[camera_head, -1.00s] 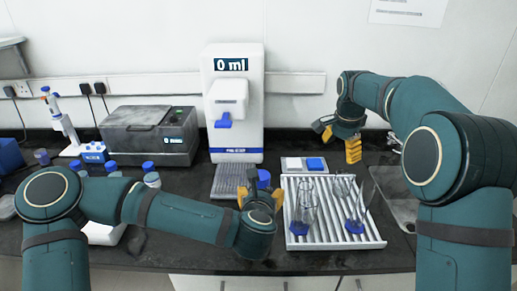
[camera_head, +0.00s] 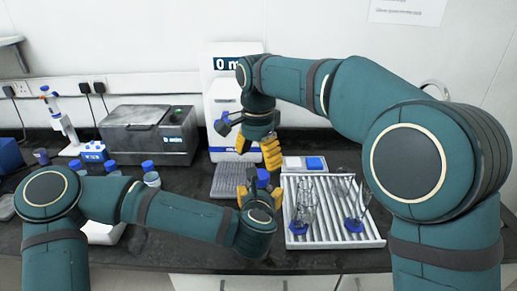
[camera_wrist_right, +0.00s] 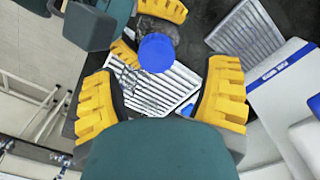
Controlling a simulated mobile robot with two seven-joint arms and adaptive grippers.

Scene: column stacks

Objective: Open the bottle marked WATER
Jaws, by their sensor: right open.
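A bottle with a blue cap (camera_head: 263,176) stands upright between the yellow fingers of my left gripper (camera_head: 260,193), low in front of the dispenser. The cap shows from above in the right wrist view (camera_wrist_right: 157,53), with the left fingers on the bottle's sides below it. The bottle's body is mostly hidden and no label is readable. My right gripper (camera_head: 257,150) is open and empty above the cap, apart from it. In the right wrist view its fingers (camera_wrist_right: 160,98) are spread wide, with the cap beyond them, roughly midway.
A ribbed white tray (camera_head: 335,238) with glassware stands just right of the bottle. The white dispenser (camera_head: 222,95) and a grey rack (camera_head: 226,182) are behind. Several blue-capped bottles (camera_head: 148,172), a grey machine (camera_head: 150,135) and a pipette stand (camera_head: 62,122) are at left.

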